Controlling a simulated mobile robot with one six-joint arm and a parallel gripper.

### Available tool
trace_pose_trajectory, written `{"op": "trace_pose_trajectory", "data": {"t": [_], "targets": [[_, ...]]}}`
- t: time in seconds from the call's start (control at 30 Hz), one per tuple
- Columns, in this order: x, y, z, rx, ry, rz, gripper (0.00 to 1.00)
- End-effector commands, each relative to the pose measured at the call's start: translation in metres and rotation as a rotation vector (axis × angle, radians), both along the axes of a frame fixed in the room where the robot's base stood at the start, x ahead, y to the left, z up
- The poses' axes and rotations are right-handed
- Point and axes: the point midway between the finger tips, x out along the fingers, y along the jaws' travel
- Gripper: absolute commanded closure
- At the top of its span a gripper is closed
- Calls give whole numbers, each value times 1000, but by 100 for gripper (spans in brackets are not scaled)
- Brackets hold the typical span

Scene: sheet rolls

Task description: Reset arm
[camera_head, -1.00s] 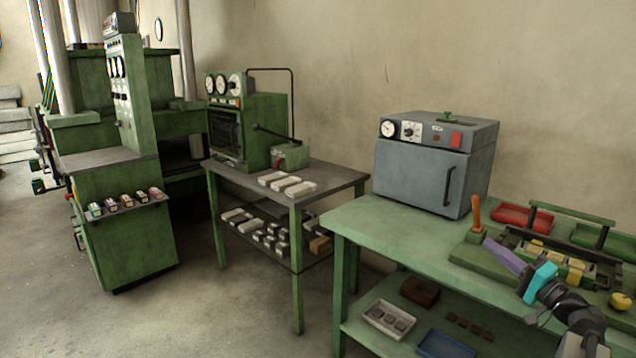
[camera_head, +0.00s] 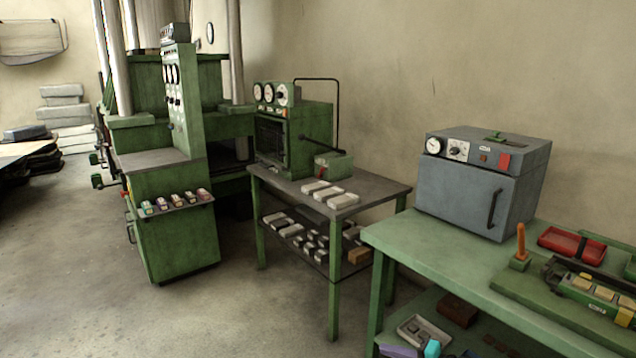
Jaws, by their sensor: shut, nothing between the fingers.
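The fingers are shut and empty. The rest of my arm is out of view.
A grey oven (camera_head: 465,195) stands on the workbench, with a red tray (camera_head: 570,242) and a green fixture (camera_head: 540,291) to its right. A green side table (camera_head: 375,187) with a press stands left. A large green machine (camera_head: 175,235) stands further left. Open floor lies at front left.

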Motion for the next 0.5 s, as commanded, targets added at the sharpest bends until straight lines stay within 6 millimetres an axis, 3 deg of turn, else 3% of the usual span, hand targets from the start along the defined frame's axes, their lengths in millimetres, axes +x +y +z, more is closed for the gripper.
{"op": "trace_pose_trajectory", "data": {"t": [0.03,0.2,0.37,0.5], "targets": [[-10,21,-14,-16,39,38,100],[-50,75,-66,-90,160,160,100],[-99,117,-114,-175,277,280,100],[-149,144,-153,-267,380,390,100]]}}
